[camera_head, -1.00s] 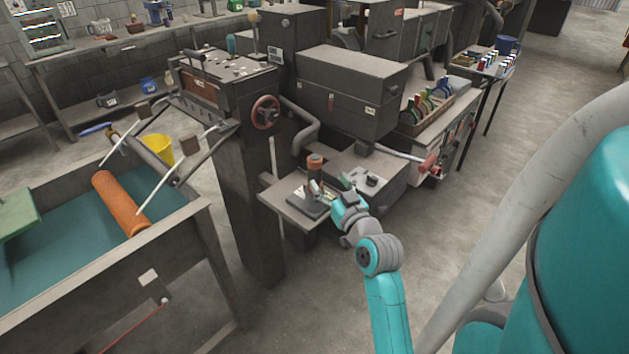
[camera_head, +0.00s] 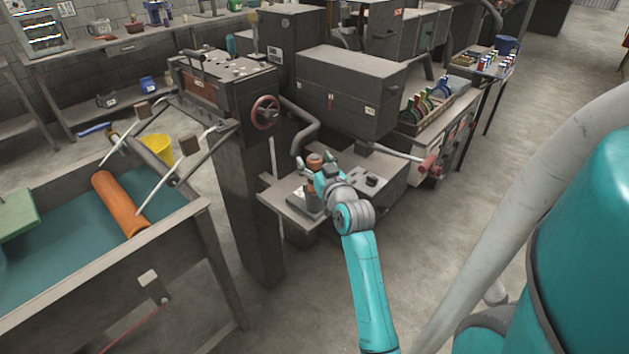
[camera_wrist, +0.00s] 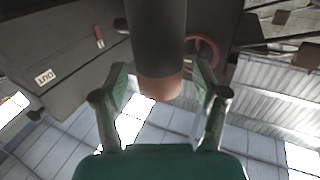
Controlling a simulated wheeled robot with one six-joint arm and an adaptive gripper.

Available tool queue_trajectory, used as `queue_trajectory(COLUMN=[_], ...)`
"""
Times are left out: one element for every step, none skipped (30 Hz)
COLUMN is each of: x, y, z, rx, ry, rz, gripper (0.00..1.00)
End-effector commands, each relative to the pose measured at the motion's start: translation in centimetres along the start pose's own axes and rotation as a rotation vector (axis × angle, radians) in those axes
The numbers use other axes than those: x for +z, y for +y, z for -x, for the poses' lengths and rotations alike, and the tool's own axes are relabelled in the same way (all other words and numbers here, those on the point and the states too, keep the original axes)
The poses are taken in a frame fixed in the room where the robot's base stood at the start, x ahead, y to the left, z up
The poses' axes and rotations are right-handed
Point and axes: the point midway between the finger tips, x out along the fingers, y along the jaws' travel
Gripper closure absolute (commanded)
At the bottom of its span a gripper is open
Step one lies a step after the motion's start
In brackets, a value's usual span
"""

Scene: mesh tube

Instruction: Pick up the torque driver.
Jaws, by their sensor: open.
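The torque driver (camera_head: 315,158) stands upright on a small grey shelf (camera_head: 284,203) at the machine. Its reddish-brown top shows in the head view, while my gripper (camera_head: 314,168) covers part of its body. In the wrist view, which is upside down, the driver shows as a dark cylinder (camera_wrist: 156,42) with a copper-brown end (camera_wrist: 160,87). My gripper (camera_wrist: 161,78) is open there, with one finger on each side of the driver. Gaps show between the fingers and the driver. The driver's base is not visible in the wrist view.
A grey machine box (camera_head: 352,92) stands behind the shelf. A red handwheel (camera_head: 265,112) and a thick column (camera_head: 247,200) are to the left. A lever with a red grip (camera_head: 430,163) sticks out to the right. The floor at right is clear.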

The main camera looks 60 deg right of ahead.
Motion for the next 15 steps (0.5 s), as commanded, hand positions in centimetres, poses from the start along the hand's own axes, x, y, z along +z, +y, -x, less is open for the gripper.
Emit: queue_trajectory(x=[0.01, 0.0, -0.01, -0.01, 0.0, 0.0, 0.0, 0.01, 0.01, 0.01, 0.01, 0.01, 0.01, 0.01, 0.01], y=[-0.02, -0.01, -0.01, -0.01, -0.01, 0.0, 0.0, 0.0, 0.0, 0.0, 0.0, 0.01, 0.0, 0.01, 0.01], z=[-0.27, -0.34, -0.39, -0.4, -0.39, -0.37, -0.37, -0.36, -0.36, -0.36, -0.35, -0.35, -0.35, -0.34, -0.34], rx=[0.0, 0.0, 0.0, 0.0, 0.0, 0.0, 0.0, 0.0, 0.0, 0.0, 0.0, 0.0, 0.0, 0.0, 0.0], ry=[0.0, 0.0, 0.0, 0.0, 0.0, 0.0, 0.0, 0.0, 0.0, 0.0, 0.0, 0.0, 0.0, 0.0, 0.0], rz=[0.0, 0.0, 0.0, 0.0, 0.0, 0.0, 0.0, 0.0, 0.0, 0.0, 0.0, 0.0, 0.0, 0.0, 0.0], gripper=[0.28, 0.28, 0.28, 0.28, 0.28, 0.28, 0.28, 0.28, 0.33, 0.41, 0.48, 0.58, 0.66, 0.73, 0.83])
